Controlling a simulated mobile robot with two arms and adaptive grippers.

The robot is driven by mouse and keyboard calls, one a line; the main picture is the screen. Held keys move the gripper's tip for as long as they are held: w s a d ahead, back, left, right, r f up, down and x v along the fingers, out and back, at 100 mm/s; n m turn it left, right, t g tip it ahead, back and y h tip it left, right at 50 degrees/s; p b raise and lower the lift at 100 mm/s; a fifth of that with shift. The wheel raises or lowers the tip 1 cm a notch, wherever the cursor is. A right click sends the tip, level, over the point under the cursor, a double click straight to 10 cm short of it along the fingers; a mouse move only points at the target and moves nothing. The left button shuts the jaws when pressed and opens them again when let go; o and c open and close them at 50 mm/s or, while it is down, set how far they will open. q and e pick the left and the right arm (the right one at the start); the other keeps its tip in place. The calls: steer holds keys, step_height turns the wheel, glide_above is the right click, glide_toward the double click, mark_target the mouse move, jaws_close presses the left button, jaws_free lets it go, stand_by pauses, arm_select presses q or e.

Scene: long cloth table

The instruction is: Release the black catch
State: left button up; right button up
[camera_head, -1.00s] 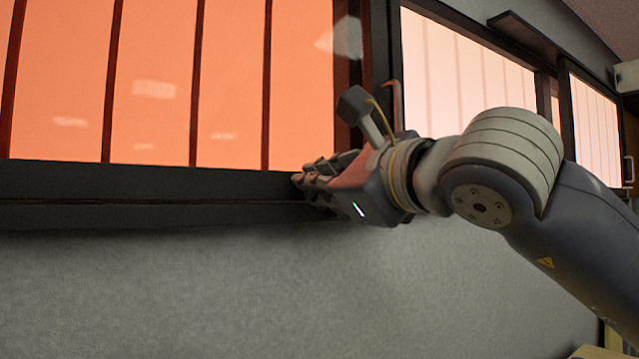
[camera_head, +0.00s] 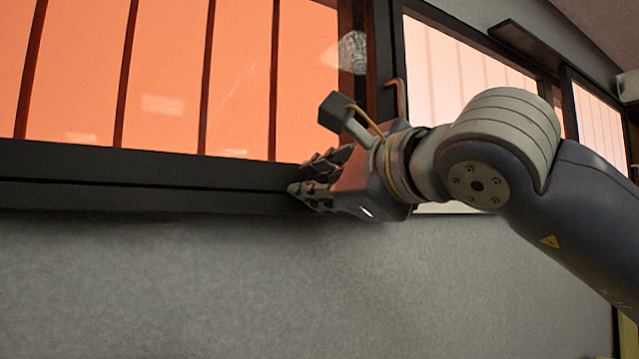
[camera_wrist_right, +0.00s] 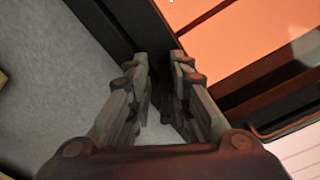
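I cannot make out a separate black catch in either view; it may be hidden by my fingers or blend into the dark window frame (camera_head: 140,182). My right gripper (camera_head: 312,178) is at the lower dark rail of the orange-lit window, near the corner where it meets the dark upright. In the right wrist view my right gripper (camera_wrist_right: 160,62) has its two fingers converging toward the tips, with a narrow gap between them. The dark frame shows behind that gap, and I see nothing clearly held. My left gripper is in no view.
A thin hooked bar (camera_head: 400,97) stands on the dark upright just above my right wrist. Grey wall (camera_head: 200,285) fills the space below the rail and is clear. A paler window (camera_head: 450,70) lies to the right, behind my arm.

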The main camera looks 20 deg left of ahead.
steer(key=v, duration=1.2)
stand_by(0.6)
